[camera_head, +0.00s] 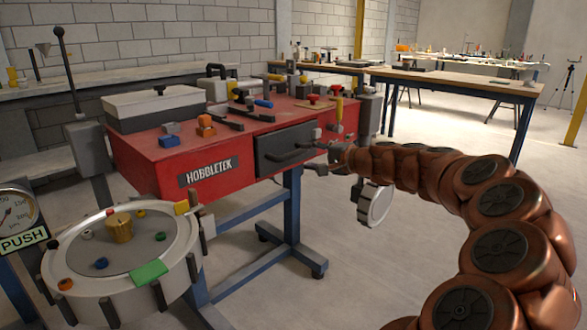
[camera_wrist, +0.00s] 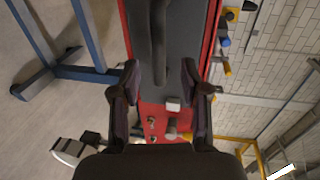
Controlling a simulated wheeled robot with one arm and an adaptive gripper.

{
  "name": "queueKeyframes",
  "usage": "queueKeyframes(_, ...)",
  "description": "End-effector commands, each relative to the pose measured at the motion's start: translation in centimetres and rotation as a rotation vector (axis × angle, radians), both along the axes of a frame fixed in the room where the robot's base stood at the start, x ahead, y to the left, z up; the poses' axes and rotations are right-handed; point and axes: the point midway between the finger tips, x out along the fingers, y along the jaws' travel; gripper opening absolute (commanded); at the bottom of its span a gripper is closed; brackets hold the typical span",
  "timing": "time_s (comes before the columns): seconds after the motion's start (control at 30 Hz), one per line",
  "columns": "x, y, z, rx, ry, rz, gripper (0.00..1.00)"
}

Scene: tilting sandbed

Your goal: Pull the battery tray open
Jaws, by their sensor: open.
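The battery tray (camera_head: 270,138) is a dark grey drawer front in the red HOBBLETEK bench (camera_head: 150,165). It looks about flush with the red face around it. Its dark bar handle (camera_head: 290,154) runs across the front. My gripper (camera_head: 322,160) is at the right end of the handle in the head view. In the wrist view the handle (camera_wrist: 158,38) points down toward the gap of my gripper (camera_wrist: 160,80). The two fingers stand apart, one on each side of the handle's line. I cannot tell whether either finger touches it.
A round white turntable (camera_head: 180,250) with coloured knobs stands at the front left. A white disc (camera_head: 375,205) hangs below the bench's right end. Blue legs (camera_head: 292,215) support the bench. The floor in front of the tray is mostly clear. Wooden tables (camera_head: 460,82) stand behind.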

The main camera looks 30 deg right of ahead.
Motion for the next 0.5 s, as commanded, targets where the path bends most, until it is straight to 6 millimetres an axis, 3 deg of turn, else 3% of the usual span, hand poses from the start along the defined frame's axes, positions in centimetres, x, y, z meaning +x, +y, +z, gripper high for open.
queueKeyframes(0.17,1.0,-0.5,-0.6,0.005,-0.003,-0.015,0.46)
queueKeyframes(0.5,5.6,0.7,-1.7,0.004,0.0,-0.012,0.46)
